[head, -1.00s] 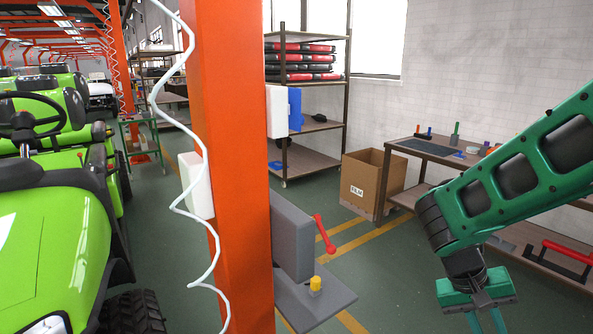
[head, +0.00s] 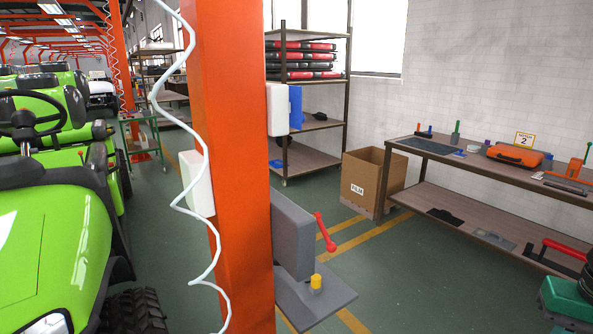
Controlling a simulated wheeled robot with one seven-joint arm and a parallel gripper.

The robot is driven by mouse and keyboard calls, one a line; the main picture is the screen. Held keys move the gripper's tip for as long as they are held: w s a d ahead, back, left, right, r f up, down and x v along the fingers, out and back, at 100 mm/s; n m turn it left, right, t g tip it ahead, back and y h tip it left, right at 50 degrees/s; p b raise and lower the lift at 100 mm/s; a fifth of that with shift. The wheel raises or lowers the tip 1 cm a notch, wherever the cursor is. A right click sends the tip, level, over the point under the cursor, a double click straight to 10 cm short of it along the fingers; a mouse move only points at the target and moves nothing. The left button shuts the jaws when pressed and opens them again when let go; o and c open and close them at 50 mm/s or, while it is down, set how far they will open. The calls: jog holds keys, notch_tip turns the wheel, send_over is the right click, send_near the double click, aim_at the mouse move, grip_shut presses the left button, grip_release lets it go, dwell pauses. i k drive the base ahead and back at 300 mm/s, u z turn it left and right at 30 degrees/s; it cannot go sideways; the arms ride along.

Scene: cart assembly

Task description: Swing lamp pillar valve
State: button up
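The orange pillar (head: 233,170) stands upright left of centre. On its right side is a grey block (head: 292,235) with a red lever (head: 325,232), which slants from upper left down to a thicker red end at lower right. A grey plate (head: 318,300) juts out below the block, with a yellow knob (head: 315,283) on it. No lamp is clearly recognisable. My gripper's fingers are out of view, and nothing touches the lever.
A white coiled hose (head: 205,180) hangs at the pillar's left. Green carts (head: 60,240) fill the left side. A cardboard box (head: 365,183) and a workbench (head: 450,160) with an orange case (head: 515,156) stand behind. Green floor right of the plate is clear.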

aim_at(331, 246)
jog(key=z, duration=1.15)
jog(key=k, duration=1.65)
jog(key=u, duration=0.55)
jog(key=i, duration=1)
